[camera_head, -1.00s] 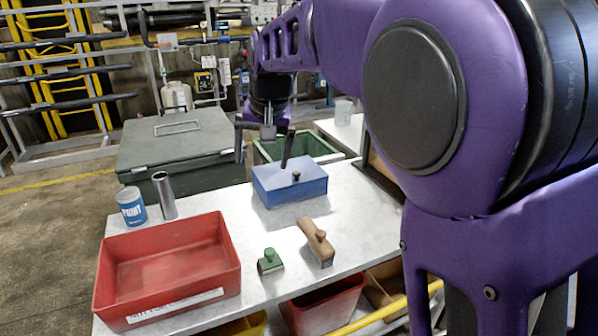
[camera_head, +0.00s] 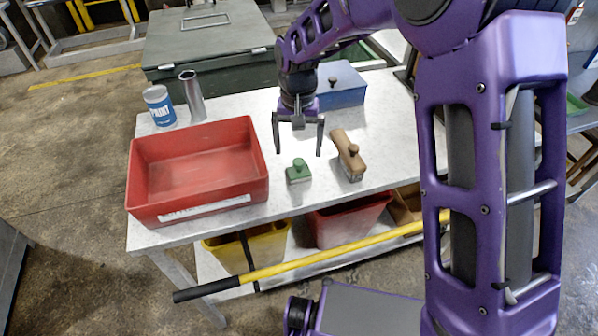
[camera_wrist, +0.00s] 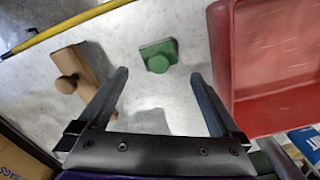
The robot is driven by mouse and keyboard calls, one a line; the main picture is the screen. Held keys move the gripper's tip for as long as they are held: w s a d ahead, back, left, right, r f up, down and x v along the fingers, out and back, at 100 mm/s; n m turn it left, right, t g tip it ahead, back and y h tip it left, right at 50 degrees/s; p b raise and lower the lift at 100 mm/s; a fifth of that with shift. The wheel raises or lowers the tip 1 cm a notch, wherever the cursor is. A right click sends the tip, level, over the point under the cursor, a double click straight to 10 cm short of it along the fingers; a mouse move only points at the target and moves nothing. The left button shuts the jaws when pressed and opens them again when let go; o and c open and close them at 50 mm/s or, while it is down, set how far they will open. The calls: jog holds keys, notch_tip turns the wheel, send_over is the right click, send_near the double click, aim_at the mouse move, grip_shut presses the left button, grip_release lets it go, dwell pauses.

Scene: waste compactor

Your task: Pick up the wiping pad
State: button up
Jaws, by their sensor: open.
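A small green block with a round knob (camera_head: 298,171), which looks like the wiping pad, rests on the pale tabletop between the red tray and a brown wooden block. My gripper (camera_head: 298,153) is open and empty, pointing down above the table just behind the green block in the head view. In the wrist view, the green block (camera_wrist: 158,55) lies beyond the tips of my open gripper (camera_wrist: 158,77), roughly centred between the fingers. The block is fully visible there, and neither finger touches it.
The red tray (camera_head: 140,190) stands to the left. The brown block with a knob (camera_head: 348,157) lies close on the right. A blue box (camera_head: 342,84) is behind my gripper. A paint can (camera_head: 159,106) and a metal cylinder (camera_head: 192,96) stand behind the tray.

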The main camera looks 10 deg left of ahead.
aim_at(299, 161)
jog(key=shift+s+d+f, duration=0.1)
jog(key=shift+f, duration=1.7)
jog(key=shift+s+d+f, duration=0.1)
jog(key=shift+f, duration=1.65)
jog(key=c, duration=1.1)
